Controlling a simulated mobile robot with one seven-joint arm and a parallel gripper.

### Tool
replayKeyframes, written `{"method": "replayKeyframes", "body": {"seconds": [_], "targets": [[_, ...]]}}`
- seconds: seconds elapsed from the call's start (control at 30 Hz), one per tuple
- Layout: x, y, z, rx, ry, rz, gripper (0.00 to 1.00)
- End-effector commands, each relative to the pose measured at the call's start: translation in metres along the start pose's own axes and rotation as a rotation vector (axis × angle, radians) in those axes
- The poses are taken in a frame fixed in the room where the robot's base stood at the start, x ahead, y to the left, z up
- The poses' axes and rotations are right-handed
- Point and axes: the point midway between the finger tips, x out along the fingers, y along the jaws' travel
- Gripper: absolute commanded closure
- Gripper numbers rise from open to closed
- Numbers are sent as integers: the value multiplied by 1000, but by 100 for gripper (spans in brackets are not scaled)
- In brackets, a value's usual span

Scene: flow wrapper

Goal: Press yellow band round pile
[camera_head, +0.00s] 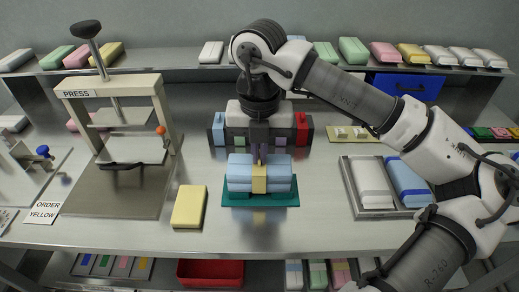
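A pile of light blue bars (240,172) lies on a teal mat (230,199) near the front middle of the table. A yellow band (259,184) runs over the top and down the front of the pile at its middle; its back and underside are hidden. My gripper (258,160) points straight down, with its tips at or just above the band's top at the rear. I cannot tell whether they touch. The fingers look close together, seen nearly edge-on, so their opening is unclear.
A yellow block (190,206) lies left of the mat. A press (115,125) with a lever stands further left, near an "ORDER YELLOW" card (44,211). A rack with coloured ends (302,130) stands behind the pile. A metal tray (357,205) holds two packs at right.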

Motion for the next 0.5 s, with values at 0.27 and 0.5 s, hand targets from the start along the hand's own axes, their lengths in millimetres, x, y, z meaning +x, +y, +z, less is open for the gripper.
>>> {"method": "replayKeyframes", "body": {"seconds": [0.27, 0.5], "targets": [[2, 0, -1, -1, 5, -2, 100], [3, 0, -1, -1, 5, -2, 72]]}}
